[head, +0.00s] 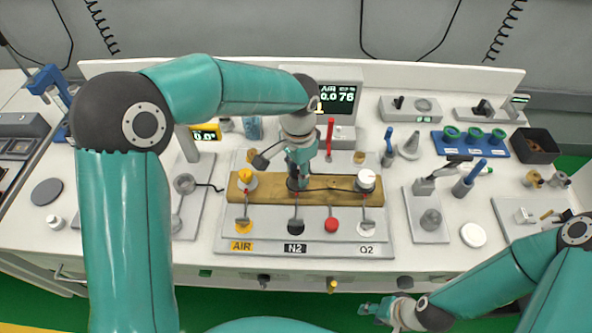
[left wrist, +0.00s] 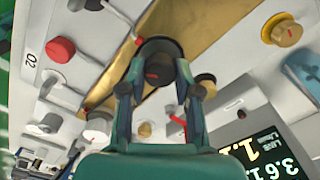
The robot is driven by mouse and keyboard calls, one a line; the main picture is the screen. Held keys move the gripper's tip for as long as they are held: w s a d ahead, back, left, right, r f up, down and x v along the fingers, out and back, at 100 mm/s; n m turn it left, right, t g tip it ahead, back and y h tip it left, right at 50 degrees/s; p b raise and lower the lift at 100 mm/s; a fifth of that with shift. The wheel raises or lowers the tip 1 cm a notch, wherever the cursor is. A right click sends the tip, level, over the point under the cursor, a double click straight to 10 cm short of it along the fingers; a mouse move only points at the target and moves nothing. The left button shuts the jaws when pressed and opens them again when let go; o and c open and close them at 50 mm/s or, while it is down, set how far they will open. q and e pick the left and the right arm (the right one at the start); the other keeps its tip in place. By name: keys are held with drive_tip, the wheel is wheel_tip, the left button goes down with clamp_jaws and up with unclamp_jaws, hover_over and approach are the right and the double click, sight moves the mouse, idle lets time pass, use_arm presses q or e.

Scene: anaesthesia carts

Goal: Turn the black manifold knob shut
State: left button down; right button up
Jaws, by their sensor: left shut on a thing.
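The black manifold knob (left wrist: 158,62) sits on the brass-coloured block (head: 330,186) behind the N2 label (head: 295,248). My left gripper (head: 298,172) reaches down onto it from above and covers most of it in the head view. In the left wrist view the two fingers (left wrist: 158,90) stand on either side of the knob, shut on it. A small red mark shows on the knob. My right gripper (head: 374,308) is low in the head view, in front of the bench and away from the manifold; its jaw opening is unclear.
A yellow knob (head: 245,177) stands left of the black knob and a white knob (head: 366,178) stands right. A red knob (head: 331,225) is in front. A dark display (head: 338,98) stands behind. Tools and a blue rack (head: 470,145) fill the right side.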

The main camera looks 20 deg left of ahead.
sight(298, 174)
use_arm(q)
drive_tip(key=m, duration=0.5)
drive_tip(key=shift+m, duration=0.4)
idle(0.3)
drive_tip(key=c, duration=0.8)
unclamp_jaws()
drive_tip(key=shift+r, duration=0.1)
wheel_tip(298, 174, up, 12)
drive_tip(key=shift+f, duration=0.2)
